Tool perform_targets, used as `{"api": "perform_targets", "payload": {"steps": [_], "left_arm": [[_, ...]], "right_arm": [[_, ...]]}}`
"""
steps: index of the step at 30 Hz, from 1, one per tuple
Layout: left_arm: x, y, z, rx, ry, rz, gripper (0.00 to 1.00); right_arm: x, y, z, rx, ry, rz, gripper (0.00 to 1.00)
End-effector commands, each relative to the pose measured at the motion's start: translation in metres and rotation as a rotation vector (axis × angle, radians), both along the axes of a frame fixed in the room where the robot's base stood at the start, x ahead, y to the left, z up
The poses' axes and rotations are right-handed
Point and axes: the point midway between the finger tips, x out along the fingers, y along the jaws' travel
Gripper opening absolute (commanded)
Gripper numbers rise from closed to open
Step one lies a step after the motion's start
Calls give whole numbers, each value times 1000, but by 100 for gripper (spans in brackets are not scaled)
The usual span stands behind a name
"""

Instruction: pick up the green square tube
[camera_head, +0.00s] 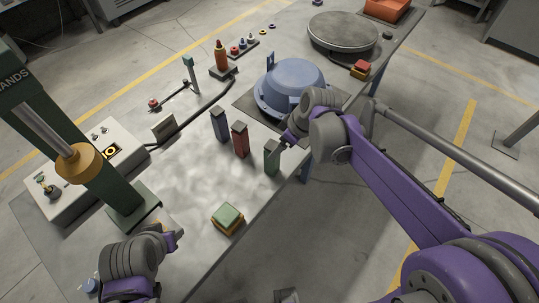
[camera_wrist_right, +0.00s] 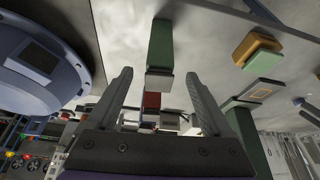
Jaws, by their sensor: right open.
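The green square tube (camera_head: 271,159) stands upright near the table's right edge in the head view. In the right wrist view the tube (camera_wrist_right: 160,45) has a pale end and lies in line with the gap between the fingers. My right gripper (camera_head: 287,138) is at the tube's upper part, on its right side. Its two fingers (camera_wrist_right: 159,75) are spread, with visible space on both sides of the tube; I cannot tell how deep the tube is between them. My left gripper (camera_head: 174,238) is low at the left, away from the tube; its jaw opening is unclear.
A red square tube (camera_head: 240,140) and a dark blue one (camera_head: 220,123) stand close behind the green tube. A blue hood (camera_head: 290,88) sits behind my right wrist. A green-topped yellow block stack (camera_head: 228,218) lies nearer, and a green press column (camera_head: 75,140) rises at left.

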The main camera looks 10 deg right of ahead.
Motion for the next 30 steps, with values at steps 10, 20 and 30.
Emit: {"api": "perform_targets", "payload": {"steps": [10,20,30], "left_arm": [[-2,0,-6,0,4,0,50],[-2,0,-6,0,4,0,50],[-3,0,-7,0,5,0,50]], "right_arm": [[12,12,-41,-1,1,0,85],[28,25,-79,-1,-1,0,85],[30,28,-87,-1,1,-2,85]]}}
